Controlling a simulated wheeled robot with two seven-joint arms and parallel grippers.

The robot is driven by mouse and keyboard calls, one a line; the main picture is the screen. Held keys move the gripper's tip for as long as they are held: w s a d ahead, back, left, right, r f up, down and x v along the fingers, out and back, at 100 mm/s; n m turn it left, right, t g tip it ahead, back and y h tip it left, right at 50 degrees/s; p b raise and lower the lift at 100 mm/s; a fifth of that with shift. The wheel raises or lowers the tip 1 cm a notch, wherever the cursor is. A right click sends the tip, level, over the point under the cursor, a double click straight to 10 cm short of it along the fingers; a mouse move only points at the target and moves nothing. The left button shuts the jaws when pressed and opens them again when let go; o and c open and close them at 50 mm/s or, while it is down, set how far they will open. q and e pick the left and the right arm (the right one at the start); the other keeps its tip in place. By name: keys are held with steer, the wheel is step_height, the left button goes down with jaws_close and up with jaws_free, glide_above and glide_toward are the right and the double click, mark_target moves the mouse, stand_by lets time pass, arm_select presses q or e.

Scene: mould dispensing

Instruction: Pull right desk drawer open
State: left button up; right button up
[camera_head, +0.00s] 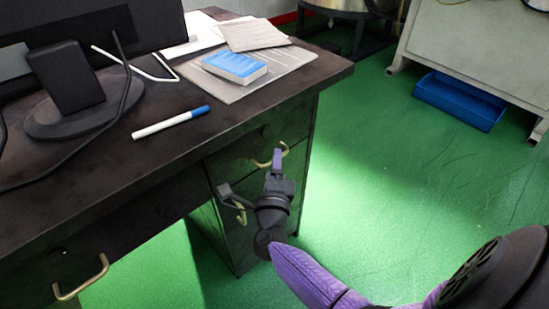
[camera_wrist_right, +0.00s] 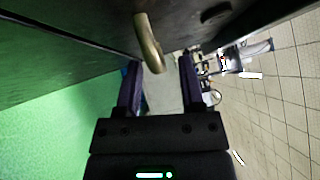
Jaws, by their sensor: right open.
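The right desk drawer (camera_head: 232,163) is a dark front under the right end of the desktop, and it looks flush with the desk. Its curved brass handle (camera_head: 262,164) shows beside my right gripper (camera_head: 277,158). In the right wrist view the handle (camera_wrist_right: 148,43) hangs between the two purple fingers of the open right gripper (camera_wrist_right: 159,66), with gaps visible on both sides. Whether either finger touches it I cannot tell. My left gripper is not in view.
A lower drawer handle (camera_head: 239,212) is partly behind my right gripper. Another handle (camera_head: 82,279) is at lower left. On the desktop (camera_head: 160,165) are a monitor stand (camera_head: 70,85), marker (camera_head: 170,122), blue-topped box (camera_head: 235,68) and papers. Green floor right of the desk is clear, before a blue bin (camera_head: 460,101).

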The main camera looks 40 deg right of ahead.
steer(key=shift+x, duration=0.8)
jaws_close()
stand_by(0.4)
stand_by(0.3)
